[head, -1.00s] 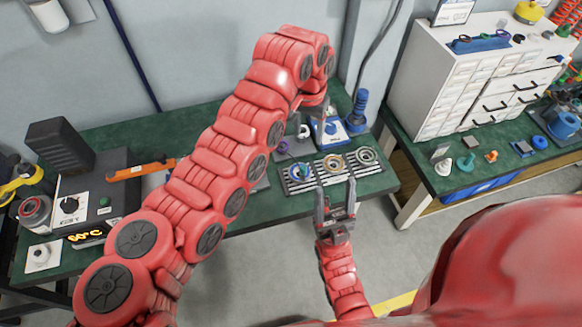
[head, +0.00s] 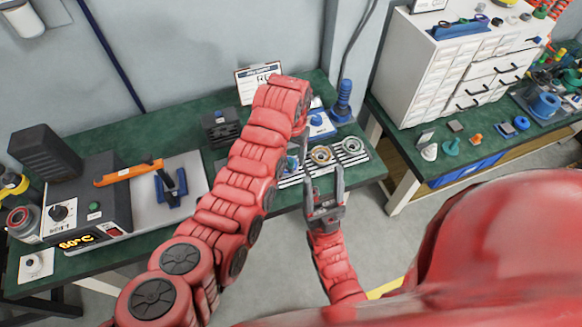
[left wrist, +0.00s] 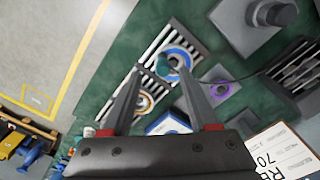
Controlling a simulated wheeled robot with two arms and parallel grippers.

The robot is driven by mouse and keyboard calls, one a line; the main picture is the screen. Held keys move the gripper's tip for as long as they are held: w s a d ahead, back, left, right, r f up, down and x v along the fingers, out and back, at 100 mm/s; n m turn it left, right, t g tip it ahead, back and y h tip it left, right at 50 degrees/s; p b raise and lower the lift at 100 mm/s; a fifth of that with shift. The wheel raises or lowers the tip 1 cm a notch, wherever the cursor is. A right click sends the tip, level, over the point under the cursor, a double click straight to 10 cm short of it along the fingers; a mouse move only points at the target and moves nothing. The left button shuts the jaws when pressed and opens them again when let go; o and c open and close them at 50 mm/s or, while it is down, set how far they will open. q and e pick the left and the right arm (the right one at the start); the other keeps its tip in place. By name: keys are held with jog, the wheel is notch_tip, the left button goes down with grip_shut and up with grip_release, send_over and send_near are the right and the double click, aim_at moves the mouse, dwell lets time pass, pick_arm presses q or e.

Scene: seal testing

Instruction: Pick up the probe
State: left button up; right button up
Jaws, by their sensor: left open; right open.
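A small grey-green, rod-like piece (left wrist: 166,66) shows between my left fingertips in the left wrist view, over a blue ring (left wrist: 181,55) on a slotted rack. It may be the probe, but I cannot tell for sure. My left gripper (left wrist: 160,72) is open, one finger on each side of that piece, with no clear contact. In the head view my left gripper (head: 298,160) points down at the rack's left end, and my arm hides much of that spot. My right gripper (head: 324,180) is open and empty in front of the table edge.
The rack (head: 335,158) also carries a tan ring (head: 321,154) and a grey ring (head: 352,146). A purple ring (left wrist: 216,90) and a thin cable lie nearby. A black device (head: 220,127), a sign and a blue stand (head: 343,100) are behind. A heater box (head: 85,205) is left.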

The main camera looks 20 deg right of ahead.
aim_at(291, 161)
pick_arm(q)
notch_tip(291, 161, down, 4)
jog(key=shift+w+a+r+p, duration=0.1)
jog(key=shift+a+r+p, duration=0.1)
jog(key=shift+p, duration=0.8)
jog(key=shift+f, duration=0.7)
grip_shut()
